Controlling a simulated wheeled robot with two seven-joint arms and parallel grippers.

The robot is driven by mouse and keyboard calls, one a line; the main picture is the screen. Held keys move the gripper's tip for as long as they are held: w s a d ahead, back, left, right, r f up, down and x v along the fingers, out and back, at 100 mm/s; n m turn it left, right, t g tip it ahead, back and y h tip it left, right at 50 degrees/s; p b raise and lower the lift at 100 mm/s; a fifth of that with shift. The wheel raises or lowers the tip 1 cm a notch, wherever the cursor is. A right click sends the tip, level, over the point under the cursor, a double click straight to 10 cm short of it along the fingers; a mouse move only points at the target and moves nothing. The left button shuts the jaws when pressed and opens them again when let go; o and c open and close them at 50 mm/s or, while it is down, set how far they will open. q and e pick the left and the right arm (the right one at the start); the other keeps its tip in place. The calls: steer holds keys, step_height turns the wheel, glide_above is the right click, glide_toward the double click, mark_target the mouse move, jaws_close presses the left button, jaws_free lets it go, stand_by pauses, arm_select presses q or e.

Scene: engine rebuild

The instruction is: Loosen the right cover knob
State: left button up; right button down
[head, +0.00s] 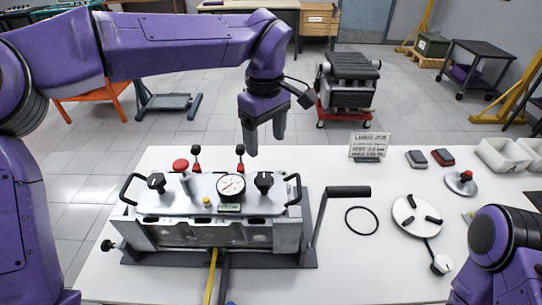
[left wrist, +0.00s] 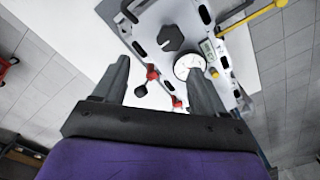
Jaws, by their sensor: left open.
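The right cover knob (head: 264,182) is a black lobed knob on the right part of the metal cover plate (head: 215,204), right of the dial gauge (head: 231,186). It also shows in the left wrist view (left wrist: 171,38), beyond the fingertips. My left gripper (head: 264,143) is open and empty, pointing down, apart from the knob and higher in the head picture. Its two fingers also show in the left wrist view (left wrist: 158,66). The left cover knob (head: 156,182) is on the plate's left part. My right gripper is not in view.
Two red-and-black clamps (head: 240,158) stand at the plate's back edge. Black handles (head: 293,188) flank the plate, with a crank handle (head: 348,192) to the right. A black ring (head: 362,221) and round white fixture (head: 417,216) lie on the white table (head: 330,270).

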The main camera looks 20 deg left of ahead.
arm_select(q)
glide_above(263, 178)
steer(key=s, duration=0.1)
step_height(263, 178, down, 6)
steer(key=shift+s+r, duration=0.15)
steer(key=shift+r, duration=0.1)
steer(key=f, duration=0.1)
steer(key=w+f, duration=0.1)
steer(key=f, duration=0.1)
steer(key=w+f, duration=0.1)
steer(key=shift+f+p, duration=0.25)
steer(key=shift+p, duration=0.1)
steer(key=shift+s+r, duration=0.2)
steer(key=shift+s, duration=0.25)
steer(key=c, duration=1.1)
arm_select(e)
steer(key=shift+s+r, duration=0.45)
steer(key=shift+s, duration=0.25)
